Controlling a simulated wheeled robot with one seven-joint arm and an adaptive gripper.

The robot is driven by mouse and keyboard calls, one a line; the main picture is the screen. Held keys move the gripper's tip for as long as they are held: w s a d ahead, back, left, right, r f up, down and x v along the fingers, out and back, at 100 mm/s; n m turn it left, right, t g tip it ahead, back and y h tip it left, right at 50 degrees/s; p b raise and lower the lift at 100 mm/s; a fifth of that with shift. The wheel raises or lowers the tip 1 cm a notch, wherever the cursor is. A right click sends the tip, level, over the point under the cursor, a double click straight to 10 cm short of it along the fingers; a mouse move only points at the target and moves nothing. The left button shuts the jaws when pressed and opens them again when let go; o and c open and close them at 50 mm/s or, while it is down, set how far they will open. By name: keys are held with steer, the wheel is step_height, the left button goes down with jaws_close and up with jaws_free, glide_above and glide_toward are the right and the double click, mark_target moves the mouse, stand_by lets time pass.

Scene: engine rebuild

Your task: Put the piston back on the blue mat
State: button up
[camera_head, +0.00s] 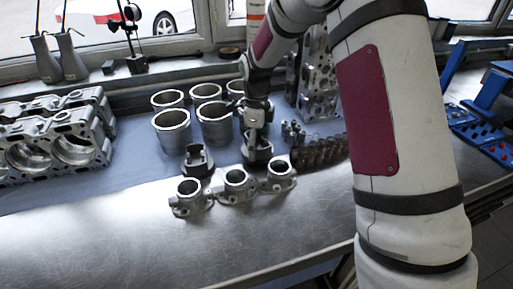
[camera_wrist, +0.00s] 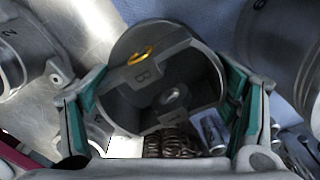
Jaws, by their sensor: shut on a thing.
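My gripper (camera_head: 257,128) points down at the middle of the bench. In the wrist view its teal-lined fingers (camera_wrist: 167,92) are shut on the sides of a dark grey round piston (camera_wrist: 125,99), marked with a B. The held piston (camera_head: 259,153) shows under the gripper in the head view, near the front edge of the blue mat (camera_head: 125,165). I cannot tell whether its underside touches the surface. A second piston (camera_head: 197,161) stands to its left, apart from it.
Several metal cylinder liners (camera_head: 171,130) stand behind and left of the gripper. Flanged metal housings (camera_head: 235,184) sit close in front. Coil springs (camera_head: 318,151) lie to the right. An engine block (camera_head: 55,140) stands at the left. The bench front (camera_head: 130,240) is clear.

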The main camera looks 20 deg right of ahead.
steer(key=shift+f, duration=0.85)
steer(key=shift+f, duration=0.2)
steer(key=o, duration=1.7)
steer(key=shift+r, duration=0.15)
